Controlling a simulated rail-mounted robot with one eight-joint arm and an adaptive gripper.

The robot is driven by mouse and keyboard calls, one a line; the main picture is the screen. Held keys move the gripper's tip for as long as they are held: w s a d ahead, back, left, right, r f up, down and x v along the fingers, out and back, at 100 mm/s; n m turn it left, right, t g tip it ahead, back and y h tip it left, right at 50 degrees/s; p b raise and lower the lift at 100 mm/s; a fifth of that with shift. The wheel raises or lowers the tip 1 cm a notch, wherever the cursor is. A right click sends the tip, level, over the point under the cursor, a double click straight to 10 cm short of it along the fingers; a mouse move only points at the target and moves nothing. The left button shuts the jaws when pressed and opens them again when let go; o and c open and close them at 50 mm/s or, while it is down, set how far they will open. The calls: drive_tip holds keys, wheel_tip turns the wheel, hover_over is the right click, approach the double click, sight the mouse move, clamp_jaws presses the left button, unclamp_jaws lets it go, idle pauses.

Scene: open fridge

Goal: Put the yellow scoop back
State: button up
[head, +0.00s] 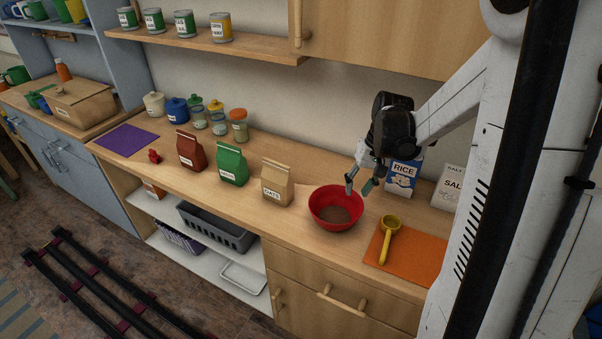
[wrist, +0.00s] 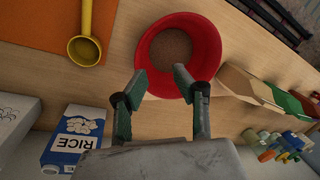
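The yellow scoop (head: 388,236) lies on the orange mat (head: 416,262) at the right of the counter, its bowl toward the back and its handle toward the front edge. It also shows in the wrist view (wrist: 85,45), at the upper left. A red bowl (head: 330,222) with brown contents stands just left of the mat. My gripper (head: 358,188) is above the counter at the back right of the red bowl, apart from the scoop. In the wrist view its two fingers (wrist: 170,84) are spread with nothing between them, and the bowl (wrist: 214,60) shows beyond the tips.
A RICE box (head: 402,178) and a SALT box (head: 449,188) stand behind the mat. An OATS bag (head: 277,184), a green bag (head: 232,165) and a red bag (head: 191,151) stand left of the bowl. A purple mat (head: 126,139) lies bare at the left.

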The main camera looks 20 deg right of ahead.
drive_tip(key=w+a+r+n, duration=0.1)
drive_tip(key=w+a, duration=0.2)
drive_tip(key=a, duration=0.4)
drive_tip(key=w+a+r+n, duration=0.1)
drive_tip(key=w+a+r, duration=0.1)
drive_tip(key=w+a, duration=0.2)
drive_tip(key=a+p, duration=0.1)
drive_tip(key=a, duration=0.1)
drive_tip(key=shift+w+a+r+n+g, duration=0.15)
drive_tip(key=shift+w+a+n+g, duration=0.15)
drive_tip(key=shift+a+n, duration=0.1)
drive_tip(key=shift+s, duration=0.1)
drive_tip(key=s+a+r+t+h+b, duration=0.1)
drive_tip(key=s+a+r+t+b, duration=0.25)
drive_tip(key=s+r, duration=0.55)
drive_tip(key=s+a+f+n+t+h+b, duration=0.1)
drive_tip(key=s+a+t, duration=0.1)
drive_tip(key=s, duration=1.1)
drive_tip(key=shift+t, duration=0.75)
